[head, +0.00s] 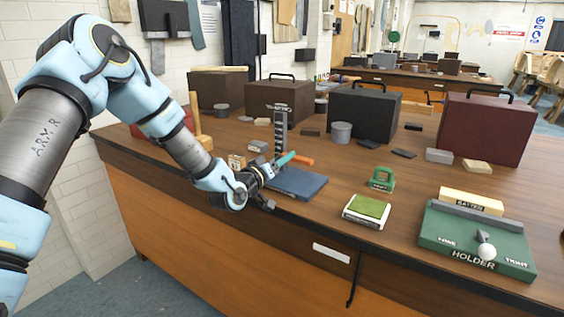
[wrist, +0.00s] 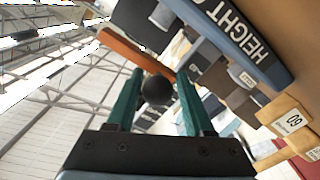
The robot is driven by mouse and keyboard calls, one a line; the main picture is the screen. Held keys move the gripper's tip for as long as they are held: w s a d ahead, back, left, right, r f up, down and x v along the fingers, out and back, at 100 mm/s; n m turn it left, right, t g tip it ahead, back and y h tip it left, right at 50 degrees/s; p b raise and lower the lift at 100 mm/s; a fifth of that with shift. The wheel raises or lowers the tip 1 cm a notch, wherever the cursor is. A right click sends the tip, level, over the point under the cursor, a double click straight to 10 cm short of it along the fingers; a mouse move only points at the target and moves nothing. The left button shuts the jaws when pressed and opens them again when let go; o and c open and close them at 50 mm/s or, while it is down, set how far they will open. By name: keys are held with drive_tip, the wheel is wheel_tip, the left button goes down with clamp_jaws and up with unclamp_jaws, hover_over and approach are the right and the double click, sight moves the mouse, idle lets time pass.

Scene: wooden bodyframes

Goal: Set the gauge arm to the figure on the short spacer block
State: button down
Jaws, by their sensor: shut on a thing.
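The height gauge has a blue-grey base (head: 300,187) and a dark upright scale (head: 281,127). Its orange arm (head: 303,160) reaches out to the right of the upright; the orange arm also shows in the wrist view (wrist: 133,53). My gripper (wrist: 158,92) has its teal fingers on either side of a black round knob (wrist: 157,89) by the orange arm, and is shut on it. The fingers hide the arm's reading on the scale. A wooden block marked 60 (wrist: 291,121) lies near the gauge; small wooden blocks (head: 237,162) show left of it in the head view.
A green holder board (head: 475,256) with a white-knobbed lever and a batten (head: 471,200) lies at the right. A green-topped pad (head: 367,210) and a green clamp-like piece (head: 382,179) lie between. Dark cases (head: 362,117) stand behind. The bench front edge is close to my gripper.

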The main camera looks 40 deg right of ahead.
drive_tip(key=shift+s+d, duration=0.1)
drive_tip(key=shift+s, duration=0.25)
drive_tip(key=c, duration=0.5)
unclamp_jaws()
drive_tip(key=shift+r, duration=0.1)
drive_tip(key=shift+w, duration=0.1)
drive_tip(key=shift+a+b, duration=0.5)
drive_tip(key=shift+a, duration=0.05)
drive_tip(key=b+v, duration=0.3)
drive_tip(key=v, duration=0.6)
drive_tip(key=shift+a, duration=0.35)
drive_tip(key=shift+a, duration=0.1)
